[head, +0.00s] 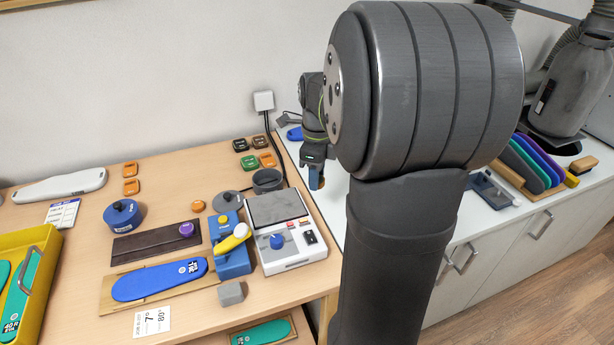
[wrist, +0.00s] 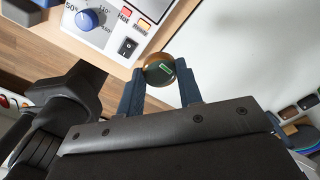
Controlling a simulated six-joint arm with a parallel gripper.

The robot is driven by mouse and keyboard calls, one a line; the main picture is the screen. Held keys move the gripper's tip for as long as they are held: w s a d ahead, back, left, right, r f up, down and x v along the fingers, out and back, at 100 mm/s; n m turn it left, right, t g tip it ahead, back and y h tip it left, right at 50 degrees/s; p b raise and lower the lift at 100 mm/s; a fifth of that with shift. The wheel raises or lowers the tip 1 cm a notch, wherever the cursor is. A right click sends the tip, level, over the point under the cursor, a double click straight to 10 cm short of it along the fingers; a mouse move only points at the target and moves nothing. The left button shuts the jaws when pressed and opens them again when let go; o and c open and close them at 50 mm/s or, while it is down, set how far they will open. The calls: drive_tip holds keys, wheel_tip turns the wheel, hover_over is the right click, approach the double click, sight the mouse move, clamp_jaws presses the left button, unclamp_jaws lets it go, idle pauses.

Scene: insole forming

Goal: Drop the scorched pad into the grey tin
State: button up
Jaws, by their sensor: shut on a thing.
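My gripper (wrist: 160,82) is shut on a small round brown and dark pad, the scorched pad (wrist: 159,67), which sits between the two blue fingertips in the wrist view. In the head view my gripper (head: 316,184) hangs at the right end of the wooden bench, fingers down; the pad cannot be made out there. The grey tin (head: 267,188) is a dark round open container on the bench, left of my gripper and behind the white heater unit. Its inside is hard to see. A flat grey disc with a dark knob (head: 226,200) lies left of the tin.
The white heater unit (head: 293,258) has a blue dial and a grey top plate. Several small coloured pads (head: 249,162) lie behind the tin. A blue press with a yellow handle (head: 232,262) stands at front. A black cable (head: 268,128) runs down the wall near the tin.

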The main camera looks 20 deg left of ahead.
drive_tip(key=w+a+f, duration=0.3)
drive_tip(key=w+a, duration=0.1)
drive_tip(key=a, duration=0.5)
drive_tip(key=w+a+f, duration=0.3)
drive_tip(key=w+a, duration=0.2)
drive_tip(key=a, duration=0.4)
drive_tip(key=shift+s+f, duration=0.15)
drive_tip(key=shift+f, duration=1.3)
drive_tip(key=shift+s+f, duration=0.1)
drive_tip(key=shift+f, duration=1.35)
drive_tip(key=o, duration=1)
drive_tip(key=shift+r, duration=0.1)
